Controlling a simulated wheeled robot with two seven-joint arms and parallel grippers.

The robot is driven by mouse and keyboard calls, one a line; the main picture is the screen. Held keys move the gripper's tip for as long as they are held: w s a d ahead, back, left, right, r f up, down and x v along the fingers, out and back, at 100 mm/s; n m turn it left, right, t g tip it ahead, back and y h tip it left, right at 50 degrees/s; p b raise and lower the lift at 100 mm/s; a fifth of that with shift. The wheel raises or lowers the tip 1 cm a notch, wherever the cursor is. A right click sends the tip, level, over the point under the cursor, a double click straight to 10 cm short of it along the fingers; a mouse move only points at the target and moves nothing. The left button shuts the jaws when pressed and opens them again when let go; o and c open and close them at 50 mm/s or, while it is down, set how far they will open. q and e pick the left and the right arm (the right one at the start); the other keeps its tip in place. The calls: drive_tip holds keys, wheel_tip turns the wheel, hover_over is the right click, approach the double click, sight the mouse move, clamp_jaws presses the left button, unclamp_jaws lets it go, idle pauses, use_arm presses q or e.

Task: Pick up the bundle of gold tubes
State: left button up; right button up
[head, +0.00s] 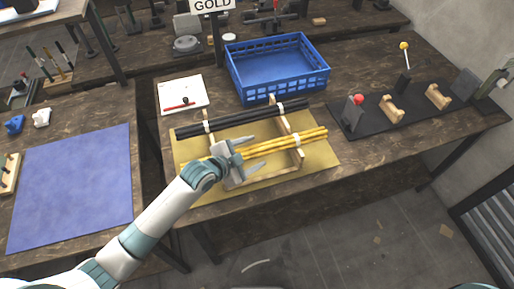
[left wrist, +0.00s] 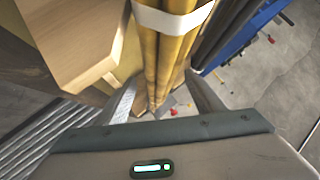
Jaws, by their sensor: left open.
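The bundle of gold tubes (head: 310,136) lies across a wooden rack on a yellow mat (head: 200,188), with a white band around it. In the left wrist view the gold tubes (left wrist: 168,55) run between the two fingers of my left gripper (left wrist: 165,105), and the white band (left wrist: 172,17) is just beyond them. In the head view my left gripper (head: 248,152) is at the left part of the bundle and hides its left end. The jaws are open. I cannot tell whether a finger touches the tubes. My right gripper is out of view.
A bundle of black tubes (head: 245,117) lies behind the gold one on the wooden rack (head: 298,157). A blue crate (head: 278,91) stands behind, by the GOLD sign (head: 213,5). A black mat with presses (head: 415,117) is at right; a blue mat (head: 75,185) is at left.

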use_arm(q)
drive_tip(key=shift+w+d+f, duration=0.15)
drive_tip(key=shift+w, duration=0.05)
idle(0.4)
clamp_jaws()
